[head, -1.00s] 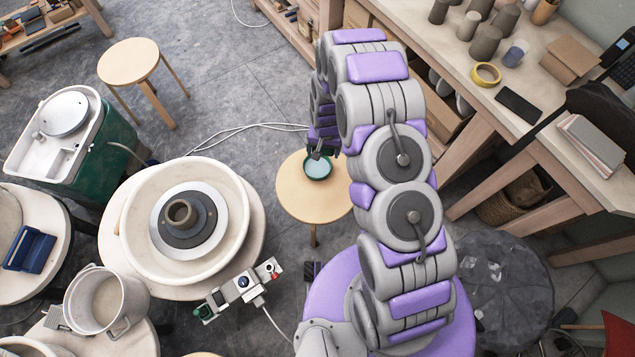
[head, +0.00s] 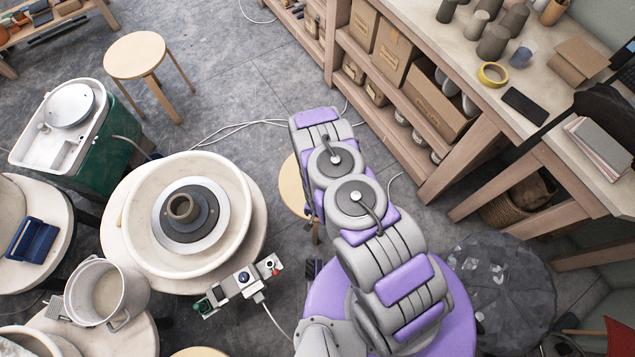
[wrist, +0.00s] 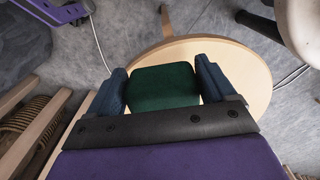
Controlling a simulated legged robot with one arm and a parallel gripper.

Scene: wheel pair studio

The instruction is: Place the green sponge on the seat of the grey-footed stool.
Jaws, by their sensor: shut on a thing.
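The green sponge (wrist: 165,87) is a dark green block between the two blue fingers of my gripper (wrist: 162,74) in the wrist view. My gripper is shut on it. Beyond it in the wrist view is a round pale wooden stool seat (wrist: 238,75); I cannot tell the gap between sponge and seat. In the head view only the left part of this seat (head: 293,187) shows, as my arm covers the rest, the gripper and the sponge. Another round wooden stool (head: 137,55) stands at the upper left with its seat empty. Foot colours are unclear on both stools.
A pottery wheel (head: 190,216) stands left of the partly hidden stool, with a control box (head: 240,285) in front. A wooden workbench (head: 475,50) with shelves runs along the right. White cables (head: 220,138) lie on the grey floor.

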